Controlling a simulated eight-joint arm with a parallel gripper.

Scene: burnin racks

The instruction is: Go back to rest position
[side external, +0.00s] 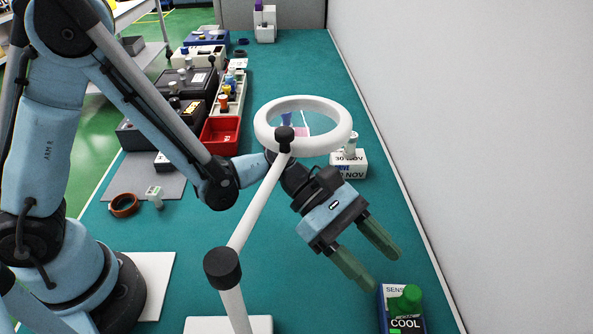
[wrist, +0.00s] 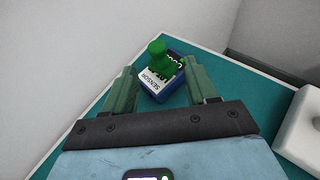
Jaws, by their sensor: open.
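My gripper (side external: 366,256) is open, with two green fingers apart and nothing between them. It hangs over the right part of the teal table, tilted down toward the front right. A dark blue box with a white label reading "SENS" and "COOL" (side external: 402,322) stands at the front right, just beyond the fingertips. A green knobbed piece (side external: 406,300) sits on top of it. In the wrist view the box (wrist: 154,84) and green piece (wrist: 158,56) appear between and beyond the open fingers (wrist: 163,88).
A white ring lamp (side external: 345,127) on a stand rises close to my arm. A white block marked "30 NOV" (side external: 350,172) lies behind it. A red tray (side external: 220,136) and several racks line the left. A grey wall (side external: 480,130) bounds the right.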

